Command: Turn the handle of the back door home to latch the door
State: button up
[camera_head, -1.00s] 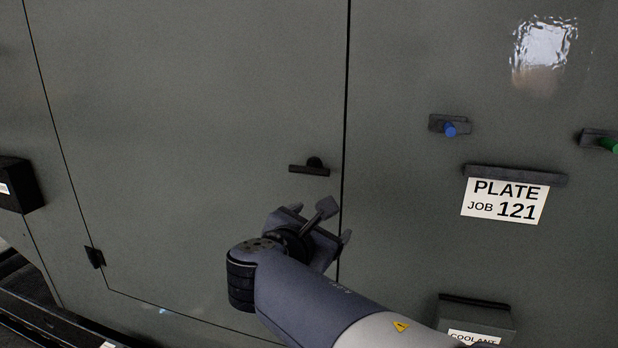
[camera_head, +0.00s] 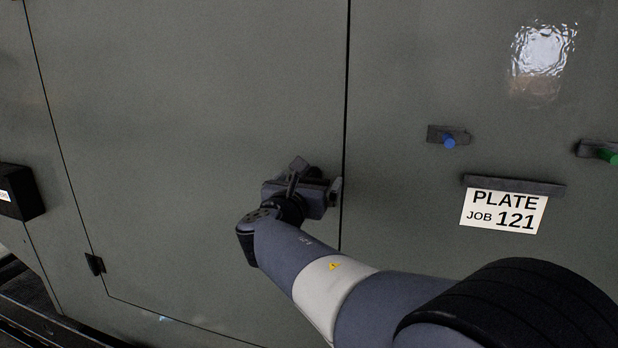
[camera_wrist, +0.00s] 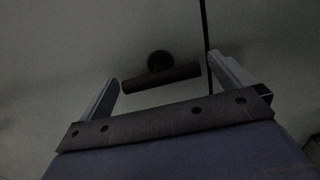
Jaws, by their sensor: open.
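The back door (camera_head: 190,110) is a grey-green panel, lying flush with the panel to its right across a dark seam. Its handle (camera_wrist: 162,76) is a dark bar on a round hub, seen in the wrist view beyond the fingers. The bar lies nearly level, tilted slightly up to the right. My gripper (camera_wrist: 165,90) is open, with one finger on each side of the handle and the bar's right end close to the right finger. I cannot tell whether they touch. In the head view my gripper (camera_head: 305,185) hides the handle.
To the right, a blue knob (camera_head: 449,142) and a green knob (camera_head: 607,155) stick out from the panel. Below them a dark ledge (camera_head: 515,185) holds a white label (camera_head: 503,212) reading PLATE JOB 121. A hinge (camera_head: 95,264) is at the door's lower left, and a black box (camera_head: 20,192) stands at far left.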

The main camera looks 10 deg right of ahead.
jog(key=shift+w+d, duration=0.3)
jog(key=shift+w, duration=0.15)
jog(key=c, duration=0.7)
